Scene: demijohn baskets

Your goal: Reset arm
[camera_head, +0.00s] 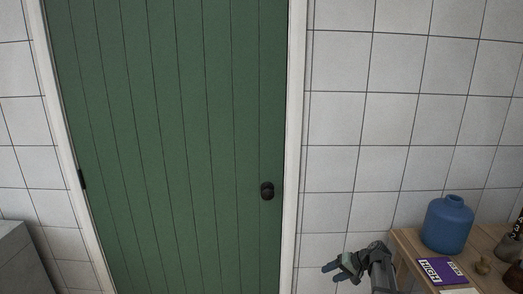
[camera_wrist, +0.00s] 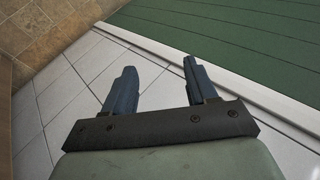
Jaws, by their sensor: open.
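My gripper (camera_head: 335,272) shows at the bottom of the head view, left of the wooden table and in front of the tiled wall. In the wrist view my gripper (camera_wrist: 157,85) has its two blue-grey fingers spread apart with nothing between them. The fingers are open and empty, and they touch nothing that I can see.
A wooden table (camera_head: 411,246) at the lower right holds a blue jug (camera_head: 447,224), a purple box (camera_head: 442,272) and small brown items (camera_head: 483,266). A green door (camera_head: 170,130) with a dark knob (camera_head: 267,191) is shut. A grey cabinet (camera_head: 18,262) stands lower left.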

